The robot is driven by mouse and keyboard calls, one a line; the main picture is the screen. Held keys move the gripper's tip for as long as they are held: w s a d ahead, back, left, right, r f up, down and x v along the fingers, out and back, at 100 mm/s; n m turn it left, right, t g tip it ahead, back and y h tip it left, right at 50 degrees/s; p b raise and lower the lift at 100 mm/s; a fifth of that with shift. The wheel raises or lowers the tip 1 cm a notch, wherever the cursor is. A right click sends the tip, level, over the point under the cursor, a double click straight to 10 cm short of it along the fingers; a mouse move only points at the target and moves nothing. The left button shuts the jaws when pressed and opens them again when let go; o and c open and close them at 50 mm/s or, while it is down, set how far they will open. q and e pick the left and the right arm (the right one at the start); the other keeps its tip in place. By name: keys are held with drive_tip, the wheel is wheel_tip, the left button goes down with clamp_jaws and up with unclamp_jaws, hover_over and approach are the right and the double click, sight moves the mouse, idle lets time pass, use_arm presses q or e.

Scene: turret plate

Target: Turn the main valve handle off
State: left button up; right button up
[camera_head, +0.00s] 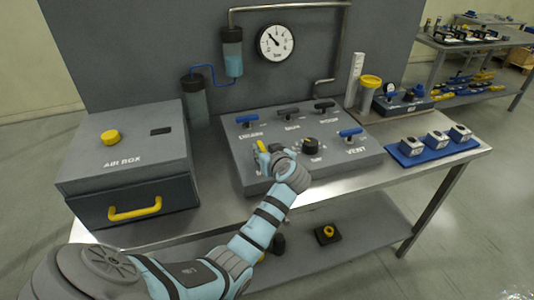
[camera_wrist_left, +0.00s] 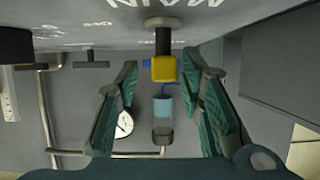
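The main valve handle is yellow (camera_head: 262,146) and sits on the front left of the grey valve panel (camera_head: 350,168), mostly hidden behind my left gripper in the head view. In the left wrist view, the yellow handle (camera_wrist_left: 163,69) is on a dark stem beside the partly visible MAIN lettering. My left gripper (camera_head: 270,152) is at the handle. Its two green fingers (camera_wrist_left: 160,78) are spread, one on each side of the handle, with gaps showing on both sides. My right gripper is in neither view.
Blue and dark handles (camera_head: 290,113) line the panel's back, a blue VENT handle (camera_head: 350,132) is at right, and a black knob (camera_head: 310,145) stands close right of my gripper. A grey box (camera_head: 130,150) is at left. A blue tray (camera_head: 465,148) holds several blocks at right.

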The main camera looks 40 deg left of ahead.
use_arm(q)
drive_tip(key=shift+w+a+f, duration=0.25)
drive_tip(key=shift+a, duration=0.1)
drive_tip(key=shift+a+r, duration=0.1)
drive_tip(key=shift+s+r, duration=0.2)
drive_tip(key=shift+s, duration=0.05)
drive_tip(key=shift+c, duration=1.3)
clamp_jaws()
